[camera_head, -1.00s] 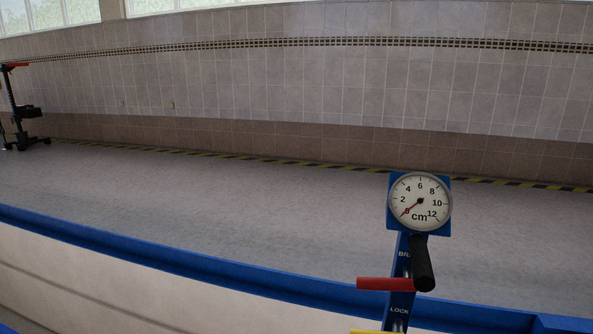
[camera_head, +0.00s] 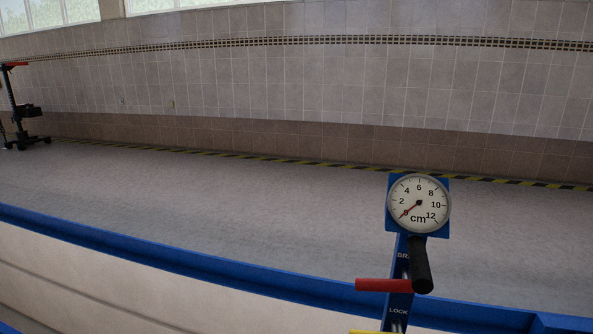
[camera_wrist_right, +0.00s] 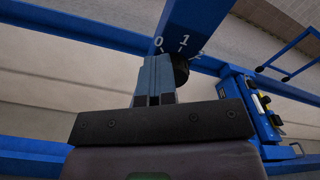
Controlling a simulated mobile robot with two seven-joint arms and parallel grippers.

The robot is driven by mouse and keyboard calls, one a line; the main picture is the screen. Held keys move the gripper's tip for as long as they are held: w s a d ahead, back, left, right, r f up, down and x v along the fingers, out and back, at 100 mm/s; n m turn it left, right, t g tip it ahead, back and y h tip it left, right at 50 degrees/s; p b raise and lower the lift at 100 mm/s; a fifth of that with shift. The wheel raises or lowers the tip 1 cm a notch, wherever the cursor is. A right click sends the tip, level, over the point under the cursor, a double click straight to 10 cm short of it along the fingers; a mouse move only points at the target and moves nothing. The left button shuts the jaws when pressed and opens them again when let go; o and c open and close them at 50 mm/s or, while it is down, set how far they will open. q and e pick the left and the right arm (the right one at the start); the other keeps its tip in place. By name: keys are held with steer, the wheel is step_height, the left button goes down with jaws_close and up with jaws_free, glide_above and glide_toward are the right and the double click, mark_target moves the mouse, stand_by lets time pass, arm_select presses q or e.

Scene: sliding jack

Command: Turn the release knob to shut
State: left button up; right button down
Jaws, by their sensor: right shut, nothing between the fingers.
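A dark round knob (camera_wrist_right: 180,71) shows in the right wrist view, on a blue post (camera_wrist_right: 196,25) with the white marks 0, 1 and 2 around it. I take it to be the release knob; its left part is hidden behind my fingers. My right gripper (camera_wrist_right: 154,66) is shut and empty, its fingertips at the knob's left side in the picture. I cannot tell whether they touch it. The knob is not visible in the head view. My left gripper is in neither view.
In the head view a round gauge (camera_head: 419,203) reads near 0 cm. Below it are a black handle (camera_head: 420,268) and a red lever (camera_head: 384,285), above the word LOCK. A blue rail (camera_head: 180,257) crosses the front. A blue box (camera_wrist_right: 250,105) stands right in the wrist view.

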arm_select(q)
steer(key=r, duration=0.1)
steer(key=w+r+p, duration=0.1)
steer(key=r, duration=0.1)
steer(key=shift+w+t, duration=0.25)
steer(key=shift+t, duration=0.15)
arm_select(e)
steer(key=v, duration=0.5)
steer(key=shift+w+a+r, duration=0.15)
steer(key=shift+a+r, duration=0.15)
steer(key=shift+a, duration=0.05)
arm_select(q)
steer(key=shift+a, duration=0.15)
arm_select(e)
steer(key=shift+a, duration=0.1)
